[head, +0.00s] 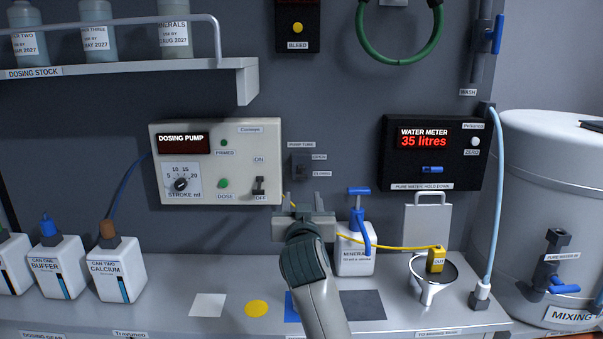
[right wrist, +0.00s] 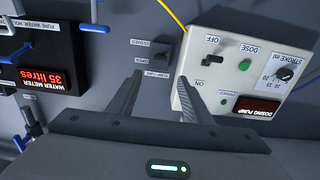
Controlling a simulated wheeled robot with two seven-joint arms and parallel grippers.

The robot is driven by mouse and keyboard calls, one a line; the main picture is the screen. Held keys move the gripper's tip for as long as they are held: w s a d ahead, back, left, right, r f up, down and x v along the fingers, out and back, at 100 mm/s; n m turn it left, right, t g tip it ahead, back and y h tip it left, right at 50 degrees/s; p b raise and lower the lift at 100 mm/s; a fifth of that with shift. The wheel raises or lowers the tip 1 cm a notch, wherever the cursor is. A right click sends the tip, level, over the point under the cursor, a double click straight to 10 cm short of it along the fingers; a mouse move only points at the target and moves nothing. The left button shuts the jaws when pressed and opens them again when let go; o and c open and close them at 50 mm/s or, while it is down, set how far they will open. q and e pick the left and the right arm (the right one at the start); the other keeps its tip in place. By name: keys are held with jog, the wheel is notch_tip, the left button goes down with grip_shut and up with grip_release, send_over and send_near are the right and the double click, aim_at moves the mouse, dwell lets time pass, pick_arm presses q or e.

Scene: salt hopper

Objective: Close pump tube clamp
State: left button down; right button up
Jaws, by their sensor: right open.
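The pump tube clamp (head: 299,166) is a small dark block on the grey wall, right of the dosing pump, with OPEN and CLOSED labels beside it. It also shows upside down in the right wrist view (right wrist: 160,54), just beyond the fingertips. I cannot tell which label its lever is at. My right gripper (head: 305,198) is open and empty, in front of the wall and just below the clamp in the head view. In the right wrist view its fingers (right wrist: 158,80) are spread, with the clamp roughly between their line. My left gripper is not in view.
The dosing pump (head: 228,133) is left of the clamp; the water meter (head: 431,168) is right. A yellow tube (head: 385,245) runs from behind my gripper to the OUT piece (head: 436,262). The wall around the clamp is clear.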

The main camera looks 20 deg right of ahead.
jog(key=p, duration=0.5)
send_near(302, 176)
jog(key=x, duration=0.9)
jog(key=shift+w+r, duration=0.15)
jog(key=shift+w, duration=0.05)
jog(key=shift+p+x, duration=0.3)
jog(key=shift+x, duration=0.6)
jog(key=shift+c, duration=0.6)
jog(key=c, duration=0.9)
jog(key=shift+c, duration=0.2)
